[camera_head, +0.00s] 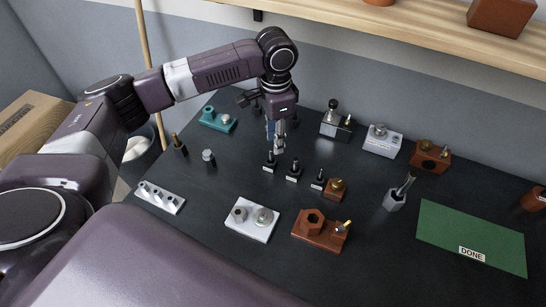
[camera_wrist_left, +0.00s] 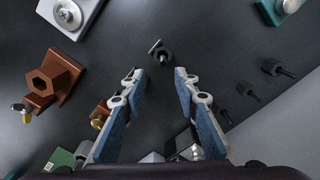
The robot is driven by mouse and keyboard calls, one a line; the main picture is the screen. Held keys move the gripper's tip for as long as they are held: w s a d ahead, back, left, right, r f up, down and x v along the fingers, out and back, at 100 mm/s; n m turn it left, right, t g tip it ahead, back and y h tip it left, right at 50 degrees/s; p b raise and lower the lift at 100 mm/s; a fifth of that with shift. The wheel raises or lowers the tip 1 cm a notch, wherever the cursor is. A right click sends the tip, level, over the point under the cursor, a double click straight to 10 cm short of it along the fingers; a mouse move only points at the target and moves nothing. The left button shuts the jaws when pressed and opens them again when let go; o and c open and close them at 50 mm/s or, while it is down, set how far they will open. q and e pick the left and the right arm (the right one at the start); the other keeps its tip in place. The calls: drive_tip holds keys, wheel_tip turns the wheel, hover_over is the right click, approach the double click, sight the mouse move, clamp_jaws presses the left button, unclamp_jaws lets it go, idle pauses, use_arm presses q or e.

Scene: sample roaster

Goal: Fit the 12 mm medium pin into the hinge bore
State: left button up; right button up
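My left gripper (camera_head: 275,137) hangs over the back middle of the dark table. In the left wrist view its blue fingers (camera_wrist_left: 160,85) are spread with nothing between them. Three short black pins (camera_head: 294,171) with small white labels stand in a slanting row just in front of it; the labels are too small to read, so I cannot tell which is the 12 mm medium one. A black pin with a label (camera_wrist_left: 162,55) shows beyond the fingertips. More dark pegs (camera_wrist_left: 248,90) stand to the right there. I cannot tell which fixture holds the hinge bore. My right gripper is not in view.
A brown block with a hex opening (camera_head: 312,225), a light plate with round parts (camera_head: 242,229) and a pale strip with holes (camera_head: 157,198) lie nearer. A teal fixture (camera_head: 211,123) is back left. Grey and brown fixtures (camera_head: 383,147) stand back right. A green DONE mat (camera_head: 460,225) lies right.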

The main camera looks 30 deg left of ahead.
sight(271, 150)
use_arm(q)
drive_tip(key=f, duration=0.1)
drive_tip(key=f+p, duration=0.1)
drive_tip(key=f, duration=0.1)
drive_tip(key=a+f+p, duration=0.1)
drive_tip(key=f, duration=0.1)
drive_tip(key=shift+s+a+f, duration=0.1)
drive_tip(key=shift+s+f, duration=0.05)
drive_tip(key=shift+s, duration=0.1)
drive_tip(key=shift+f, duration=0.45)
clamp_jaws()
